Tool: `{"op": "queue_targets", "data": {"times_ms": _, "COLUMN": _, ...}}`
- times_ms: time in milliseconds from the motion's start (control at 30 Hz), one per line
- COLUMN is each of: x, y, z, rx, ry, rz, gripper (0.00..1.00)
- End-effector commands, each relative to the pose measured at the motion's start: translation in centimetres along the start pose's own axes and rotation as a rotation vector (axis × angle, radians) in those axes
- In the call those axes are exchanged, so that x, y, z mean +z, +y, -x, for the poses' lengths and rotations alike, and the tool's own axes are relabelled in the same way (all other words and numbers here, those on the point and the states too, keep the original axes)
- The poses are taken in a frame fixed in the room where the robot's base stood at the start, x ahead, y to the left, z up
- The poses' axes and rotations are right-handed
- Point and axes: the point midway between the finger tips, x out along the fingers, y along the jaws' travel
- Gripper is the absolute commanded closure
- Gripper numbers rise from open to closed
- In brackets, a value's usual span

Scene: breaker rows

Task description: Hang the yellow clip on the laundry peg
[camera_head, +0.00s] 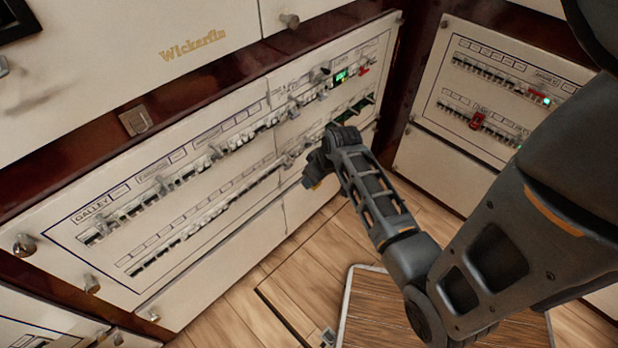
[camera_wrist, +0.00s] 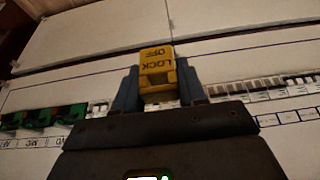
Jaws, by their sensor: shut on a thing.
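The yellow clip (camera_wrist: 157,66), marked LOCK OFF, sits between the two blue fingertips of my gripper (camera_wrist: 160,84) in the wrist view. My gripper is shut on it. In the head view my gripper (camera_head: 317,172) is in front of the right part of the long breaker panel's lower row, and only a small yellow bit of the clip shows there. I cannot tell whether the clip touches the panel.
The long breaker panel (camera_head: 75,238) has two rows of switches and a small green display (camera_head: 341,76). A second panel (camera_head: 430,109) stands at the right, with a red piece (camera_head: 477,119) on its lower row. The wooden floor (camera_head: 235,303) below is mostly clear.

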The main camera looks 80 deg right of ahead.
Motion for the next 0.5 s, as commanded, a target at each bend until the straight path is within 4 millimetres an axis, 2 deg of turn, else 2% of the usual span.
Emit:
{"op": "queue_targets", "data": {"times_ms": 367, "x": -0.06, "y": -0.06, "z": 0.37, "rx": 0.000, "ry": 0.000, "rz": 0.000, "gripper": 0.89}}
{"op": "queue_targets", "data": {"times_ms": 500, "x": -0.98, "y": -0.05, "z": -0.32, "rx": 0.000, "ry": 0.003, "rz": 0.001, "gripper": 0.89}}
